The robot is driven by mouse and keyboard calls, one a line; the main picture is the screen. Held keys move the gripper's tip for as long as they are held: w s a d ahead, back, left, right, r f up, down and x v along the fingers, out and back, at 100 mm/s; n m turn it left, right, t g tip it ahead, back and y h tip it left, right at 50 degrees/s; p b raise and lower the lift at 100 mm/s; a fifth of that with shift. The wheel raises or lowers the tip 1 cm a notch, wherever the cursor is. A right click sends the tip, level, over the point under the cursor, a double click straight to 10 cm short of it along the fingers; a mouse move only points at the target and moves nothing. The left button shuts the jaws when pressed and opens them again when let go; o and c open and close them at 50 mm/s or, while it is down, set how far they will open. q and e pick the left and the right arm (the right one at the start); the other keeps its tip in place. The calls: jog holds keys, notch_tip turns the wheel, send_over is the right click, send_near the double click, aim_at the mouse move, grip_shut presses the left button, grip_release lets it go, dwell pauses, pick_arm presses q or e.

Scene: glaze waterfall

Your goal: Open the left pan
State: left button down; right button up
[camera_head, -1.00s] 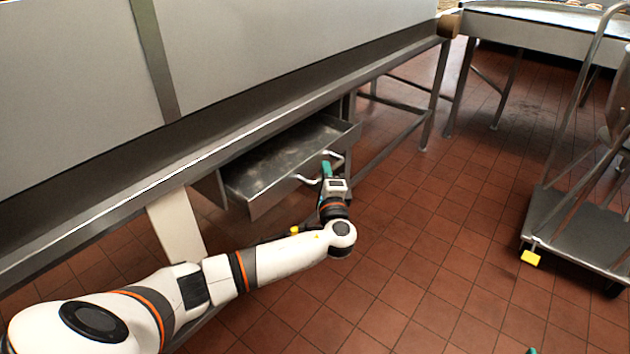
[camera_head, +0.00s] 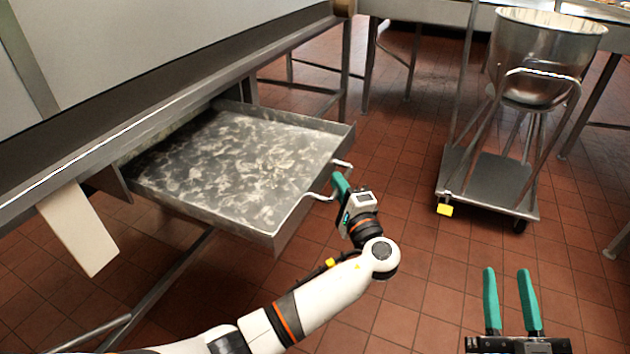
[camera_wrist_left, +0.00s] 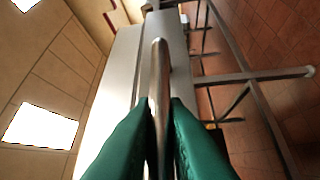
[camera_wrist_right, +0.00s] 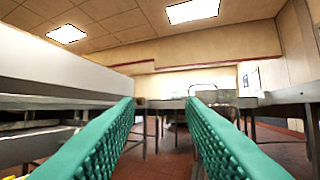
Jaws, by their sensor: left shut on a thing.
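The left pan (camera_head: 240,165) is a wide, shallow metal drawer. It is pulled well out from under the conveyor machine, and whitish streaks mark its inside. Its bar handle (camera_head: 318,196) is on the front wall. My left gripper (camera_head: 338,182) is at the handle, its teal fingers shut on the bar. In the left wrist view the handle (camera_wrist_left: 159,75) runs between the two fingers. My right gripper (camera_head: 509,285) is open and empty at the lower right, well away from the pan. The right wrist view shows its two fingers wide apart.
The long machine (camera_head: 150,90) stands over the pan on metal legs. A cart (camera_head: 490,185) carrying a large metal bowl (camera_head: 548,50) stands at the right. Steel tables are at the back. Tiled floor (camera_head: 400,190) between pan and cart is clear.

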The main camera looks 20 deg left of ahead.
pick_arm(q)
jog(key=shift+s+d+f, duration=0.1)
jog(key=shift+d, duration=0.85)
pick_arm(e)
jog(key=shift+s+r+t, duration=0.25)
jog(key=shift+r+t, duration=0.25)
jog(key=shift+r, duration=0.05)
pick_arm(q)
jog(key=c, duration=1.5)
grip_release()
jog(key=shift+o, duration=0.2)
